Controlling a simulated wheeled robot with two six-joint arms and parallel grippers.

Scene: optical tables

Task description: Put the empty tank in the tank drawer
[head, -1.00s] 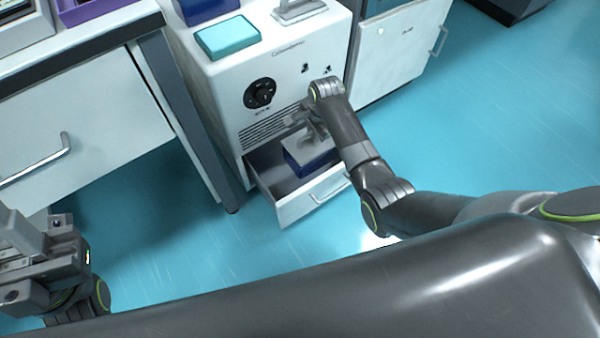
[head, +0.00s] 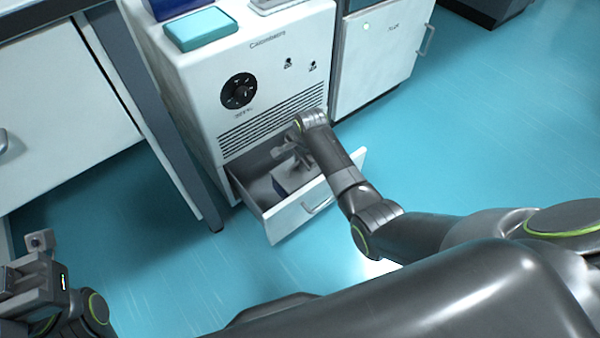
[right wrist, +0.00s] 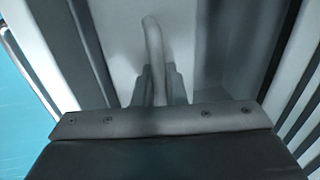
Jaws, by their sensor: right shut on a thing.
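The tank (head: 287,180) is a small dark blue box with a pale top. It sits low inside the open tank drawer (head: 287,219) at the bottom of the white cabinet. My right gripper (head: 284,158) reaches down into the drawer and is shut on the tank's handle. In the right wrist view the pale curved handle (right wrist: 152,45) runs between the two fingers (right wrist: 152,85). The arm and drawer front hide part of the tank, so I cannot tell whether it touches the drawer floor. My left gripper (head: 35,262) is at the lower left, away from the drawer, its jaws unclear.
The white cabinet (head: 205,85) has a black dial and vents above the drawer. A teal box (head: 201,29) stands on top. A table leg (head: 150,110) is close on the left, and another white cabinet (head: 380,60) stands at the right. The blue floor (head: 470,130) is clear.

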